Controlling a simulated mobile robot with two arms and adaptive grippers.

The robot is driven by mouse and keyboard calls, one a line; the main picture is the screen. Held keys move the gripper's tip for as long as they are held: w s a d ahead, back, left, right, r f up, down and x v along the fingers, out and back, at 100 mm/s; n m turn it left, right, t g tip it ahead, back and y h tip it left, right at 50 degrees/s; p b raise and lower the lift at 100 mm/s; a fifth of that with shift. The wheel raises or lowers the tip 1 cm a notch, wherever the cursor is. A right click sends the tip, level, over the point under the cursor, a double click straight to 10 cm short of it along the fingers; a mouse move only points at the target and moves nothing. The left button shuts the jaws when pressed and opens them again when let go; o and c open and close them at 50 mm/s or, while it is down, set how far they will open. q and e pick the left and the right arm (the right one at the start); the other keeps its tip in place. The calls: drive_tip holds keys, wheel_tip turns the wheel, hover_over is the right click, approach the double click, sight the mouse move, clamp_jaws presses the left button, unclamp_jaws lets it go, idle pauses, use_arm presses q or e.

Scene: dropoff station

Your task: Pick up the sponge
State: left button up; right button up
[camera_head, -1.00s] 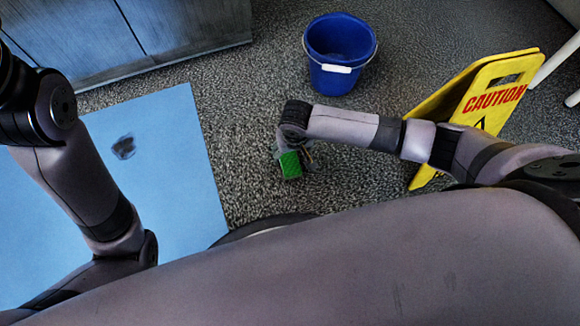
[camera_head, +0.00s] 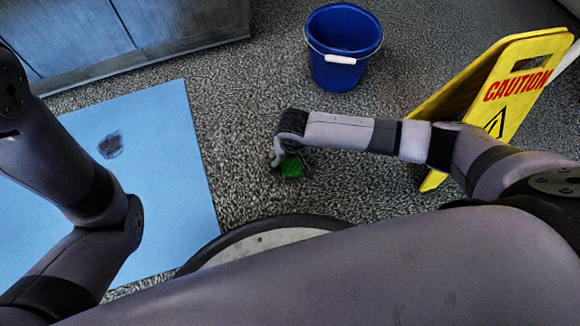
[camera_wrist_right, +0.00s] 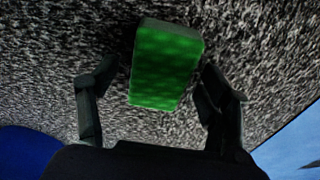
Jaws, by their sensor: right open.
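The green sponge (camera_head: 291,167) lies on the grey speckled carpet below my right gripper (camera_head: 290,162) in the head view, partly hidden by the gripper. In the right wrist view the sponge (camera_wrist_right: 166,66) is a green block with a darker edge. My right gripper (camera_wrist_right: 166,85) is open there, with one finger on each side of the sponge. A gap shows at the left finger; the right finger is very close to the sponge, and I cannot tell if it touches. My left arm is at the left of the head view, but its gripper is out of view.
A blue bucket (camera_head: 343,75) with a white-gripped handle stands beyond my right arm. A yellow caution sign (camera_head: 515,85) stands at the right. A light blue mat (camera_head: 160,190) with a dark stain (camera_head: 111,145) lies at the left. A grey cabinet (camera_head: 150,35) is at the back left.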

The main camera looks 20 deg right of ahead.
drive_tip(key=shift+w+f, duration=0.1)
drive_tip(key=shift+f, duration=0.4)
drive_tip(key=shift+r, duration=0.1)
drive_tip(key=c, duration=1)
